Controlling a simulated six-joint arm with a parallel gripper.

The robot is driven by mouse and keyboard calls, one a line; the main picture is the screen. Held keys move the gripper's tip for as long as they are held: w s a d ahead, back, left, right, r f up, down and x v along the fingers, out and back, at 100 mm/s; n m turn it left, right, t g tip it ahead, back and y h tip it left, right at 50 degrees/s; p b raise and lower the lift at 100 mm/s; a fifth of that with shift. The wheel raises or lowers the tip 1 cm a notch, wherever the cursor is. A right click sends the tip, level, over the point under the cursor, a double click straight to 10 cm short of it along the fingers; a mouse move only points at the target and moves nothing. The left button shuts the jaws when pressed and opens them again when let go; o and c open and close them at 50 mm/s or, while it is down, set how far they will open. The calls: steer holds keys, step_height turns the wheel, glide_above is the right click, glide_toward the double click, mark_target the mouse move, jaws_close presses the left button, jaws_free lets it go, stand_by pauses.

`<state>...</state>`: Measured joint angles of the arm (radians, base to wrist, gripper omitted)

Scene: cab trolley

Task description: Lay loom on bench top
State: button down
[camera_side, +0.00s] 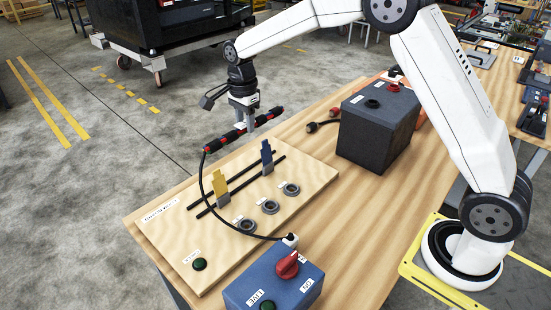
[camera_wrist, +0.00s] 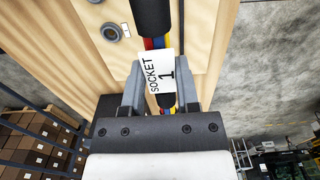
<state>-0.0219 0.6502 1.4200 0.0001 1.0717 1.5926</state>
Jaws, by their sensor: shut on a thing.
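The loom (camera_side: 222,140) is a dark rod-like bundle with red bands. Its wrist view shows red, blue and yellow wires and a white "SOCKET 1" tag (camera_wrist: 162,72). My gripper (camera_side: 246,124) is shut on the loom near its middle and holds it in the air by the far edge of the pale board. In the wrist view, my gripper's fingers (camera_wrist: 160,97) stand on either side of the tag. A thin black cable (camera_side: 203,180) curves from the loom's left end down to the blue box. The wooden bench top (camera_side: 350,215) lies below, with bare wood right of the board.
The board (camera_side: 170,235) carries a yellow clip (camera_side: 219,188), a blue clip (camera_side: 267,157), dark rails and three grey rings. A blue box (camera_side: 250,287) with a red knob (camera_side: 288,265) stands in front. A dark grey box (camera_side: 375,138) stands behind, beside red-and-black leads.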

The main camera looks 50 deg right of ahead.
steer(key=s+d+f, duration=0.6)
steer(key=s+d, duration=0.2)
steer(key=s, duration=0.3)
glide_above(340, 206)
step_height(340, 206, down, 4)
steer(key=shift+f, duration=2.25)
steer(key=shift+f, duration=1.75)
steer(key=shift+f, duration=0.1)
